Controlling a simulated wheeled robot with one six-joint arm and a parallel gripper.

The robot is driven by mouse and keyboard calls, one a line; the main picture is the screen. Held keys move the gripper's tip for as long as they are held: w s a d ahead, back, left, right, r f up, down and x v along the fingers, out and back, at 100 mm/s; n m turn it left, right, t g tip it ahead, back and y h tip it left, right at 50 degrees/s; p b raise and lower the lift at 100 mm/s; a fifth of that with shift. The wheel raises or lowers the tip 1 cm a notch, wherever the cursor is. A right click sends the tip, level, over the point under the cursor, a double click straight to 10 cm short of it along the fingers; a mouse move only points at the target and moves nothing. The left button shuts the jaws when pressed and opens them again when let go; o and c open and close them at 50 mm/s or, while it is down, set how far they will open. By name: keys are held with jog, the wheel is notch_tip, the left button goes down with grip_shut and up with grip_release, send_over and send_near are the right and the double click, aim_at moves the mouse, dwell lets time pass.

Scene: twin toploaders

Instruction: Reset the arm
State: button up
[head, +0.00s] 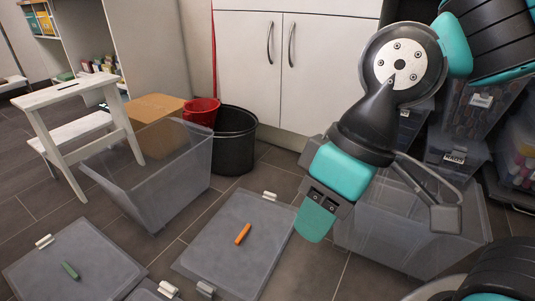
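My arm reaches down from the upper right of the head view. My gripper (380,221) hangs over the right clear bin, with its fingers wide apart and nothing visible between them. One finger with a teal tip points down on the left, and the other is at the right. The arm and gripper hide part of the right clear bin (405,258) and part of the white cabinet (318,75) behind. I cannot tell the exact height of the gripper above the bin.
A left clear bin (165,185) stands on the tiled floor. Grey lids lie in front, one with an orange stick (243,234), one with a green stick (70,270). A black bucket (234,145), red bucket (201,111), cardboard box (152,108) and white step stool (75,130) stand behind.

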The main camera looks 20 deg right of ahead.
notch_tip(320, 180, up, 50)
jog(key=p, duration=4.9)
